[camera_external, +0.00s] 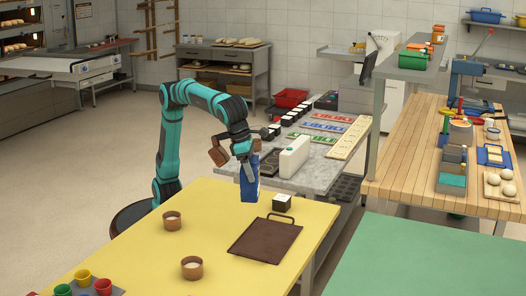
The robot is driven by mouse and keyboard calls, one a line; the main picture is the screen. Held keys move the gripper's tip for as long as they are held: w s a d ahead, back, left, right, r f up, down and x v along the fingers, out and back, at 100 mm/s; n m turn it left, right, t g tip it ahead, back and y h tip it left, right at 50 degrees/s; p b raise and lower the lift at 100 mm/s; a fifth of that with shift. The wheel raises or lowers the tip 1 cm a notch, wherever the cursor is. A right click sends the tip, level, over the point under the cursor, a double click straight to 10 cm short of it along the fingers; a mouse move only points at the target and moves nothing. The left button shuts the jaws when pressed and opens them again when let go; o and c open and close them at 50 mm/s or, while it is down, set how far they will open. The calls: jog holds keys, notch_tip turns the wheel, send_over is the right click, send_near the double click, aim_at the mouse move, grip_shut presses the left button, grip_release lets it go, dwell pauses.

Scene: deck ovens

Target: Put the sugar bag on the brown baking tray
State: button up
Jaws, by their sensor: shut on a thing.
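My gripper (243,154) is shut on a blue bag (249,186), which I take to be the sugar bag. The bag hangs upright below the gripper at the far edge of the yellow table (340,196). I cannot tell whether its bottom touches the table. The brown baking tray (264,240) lies flat on the yellow table, nearer the camera and slightly right of the bag. Its top shows bare, and a handle stands at its far end. The fingertips are small and partly hidden in this view.
A small dark box with a white top (282,203) stands just beyond the tray. Two round brown containers (192,267) stand left of it. Colored cups (83,278) are at the front left. A white container (294,157) stands on the grey counter behind.

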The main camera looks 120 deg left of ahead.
jog(key=w+d+f, duration=0.2)
jog(key=w+d, duration=0.1)
jog(key=w, duration=0.5)
jog(key=shift+f+n, duration=0.15)
jog(key=shift+n, duration=0.15)
jog(key=shift+d+f, duration=0.1)
notch_tip(320, 180, down, 10)
dwell(0.3)
jog(key=shift+s, duration=0.1)
jog(key=o, duration=1.8)
jog(key=shift+f, duration=0.1)
jog(key=shift+c, duration=0.2)
jog(key=v, duration=1.2)
